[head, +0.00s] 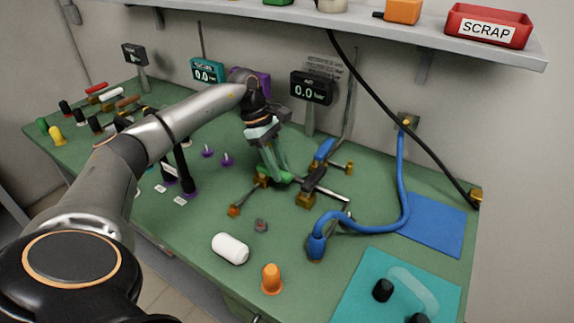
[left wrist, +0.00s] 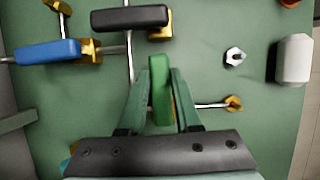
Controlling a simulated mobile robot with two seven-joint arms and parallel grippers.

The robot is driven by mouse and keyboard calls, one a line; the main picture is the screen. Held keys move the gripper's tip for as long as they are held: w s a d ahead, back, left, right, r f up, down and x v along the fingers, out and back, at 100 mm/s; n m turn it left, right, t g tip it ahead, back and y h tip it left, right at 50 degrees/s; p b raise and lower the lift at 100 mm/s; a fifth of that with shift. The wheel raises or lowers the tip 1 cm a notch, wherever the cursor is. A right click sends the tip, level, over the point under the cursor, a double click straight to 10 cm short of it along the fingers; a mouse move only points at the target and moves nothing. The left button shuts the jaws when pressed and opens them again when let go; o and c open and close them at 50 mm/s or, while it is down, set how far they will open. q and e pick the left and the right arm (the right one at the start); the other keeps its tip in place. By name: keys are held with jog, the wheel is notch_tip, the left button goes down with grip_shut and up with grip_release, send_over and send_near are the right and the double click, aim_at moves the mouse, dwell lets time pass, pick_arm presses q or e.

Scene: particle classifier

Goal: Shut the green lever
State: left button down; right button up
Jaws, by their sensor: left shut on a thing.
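The green lever (head: 284,177) is at the middle of the green bench in the head view. In the left wrist view the green lever (left wrist: 160,90) stands up and down between the two fingers. A thin pipe with a brass end (left wrist: 235,103) runs sideways to its right, roughly across the lever's length. My left gripper (head: 271,165) reaches down from above and is shut on the lever; its fingers also show in the left wrist view (left wrist: 160,80). The lever's valve body is hidden under the gripper. My right gripper is not in view.
A black lever (head: 315,179) and a blue lever (head: 324,150) are close on the right. Gauges (head: 311,88) line the back under a shelf (head: 400,37).

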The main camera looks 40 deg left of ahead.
aim_at(264, 166)
pick_arm(q)
jog(key=shift+s+m, duration=0.15)
jog(key=shift+m, duration=0.15)
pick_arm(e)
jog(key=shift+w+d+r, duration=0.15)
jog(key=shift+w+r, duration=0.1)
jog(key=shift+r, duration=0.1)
pick_arm(q)
jog(key=c, duration=1.1)
grip_release()
jog(key=o, duration=0.5)
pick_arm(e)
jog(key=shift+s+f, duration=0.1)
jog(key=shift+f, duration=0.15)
pick_arm(q)
jog(key=p+v, duration=0.1)
jog(key=v, duration=1.1)
jog(key=shift+r, duration=0.25)
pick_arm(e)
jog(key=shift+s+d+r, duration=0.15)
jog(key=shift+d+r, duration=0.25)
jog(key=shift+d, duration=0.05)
